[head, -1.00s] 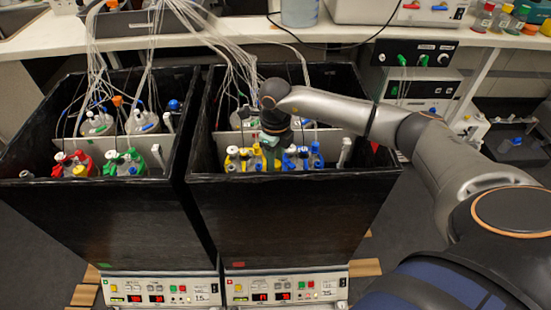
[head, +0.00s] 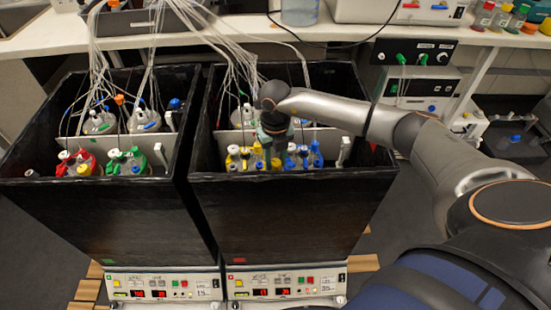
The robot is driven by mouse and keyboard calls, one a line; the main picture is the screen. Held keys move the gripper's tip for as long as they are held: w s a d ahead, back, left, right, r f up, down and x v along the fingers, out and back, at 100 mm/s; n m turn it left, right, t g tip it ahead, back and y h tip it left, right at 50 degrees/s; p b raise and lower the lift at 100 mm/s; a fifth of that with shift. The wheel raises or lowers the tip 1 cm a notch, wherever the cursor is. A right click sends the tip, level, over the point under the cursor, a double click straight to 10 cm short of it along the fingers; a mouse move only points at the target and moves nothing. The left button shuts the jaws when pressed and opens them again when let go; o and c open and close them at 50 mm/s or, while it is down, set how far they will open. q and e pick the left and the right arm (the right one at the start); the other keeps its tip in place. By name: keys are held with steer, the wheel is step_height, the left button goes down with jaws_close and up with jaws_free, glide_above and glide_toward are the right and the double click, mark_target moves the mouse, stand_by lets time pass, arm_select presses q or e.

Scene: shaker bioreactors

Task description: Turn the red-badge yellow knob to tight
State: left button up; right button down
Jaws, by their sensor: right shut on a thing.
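The right black shaker box has a red badge (head: 238,262) low on its front wall. In it, the front left bottle carries yellow caps and knobs (head: 234,153). My right arm reaches in from the right over this box. My right gripper (head: 275,153) points down at the right side of the yellow group, shut on what seems to be a yellow knob. The wrist and fingers hide most of that knob, so its turn cannot be read. My left gripper is out of view.
Blue-capped bottle parts (head: 303,156) stand close right of my gripper. The left shaker box (head: 95,215) has a green badge and holds red- and green-capped bottles. Thin tubes (head: 228,45) hang from above behind my wrist. The box walls surround the bottles closely.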

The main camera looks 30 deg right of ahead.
stand_by(0.4)
steer(key=c, duration=0.8)
jaws_free()
steer(key=shift+c, duration=0.2)
steer(key=o, duration=0.3)
steer(key=shift+o, duration=0.2)
step_height(320, 180, up, 13)
steer(key=shift+f, duration=0.2)
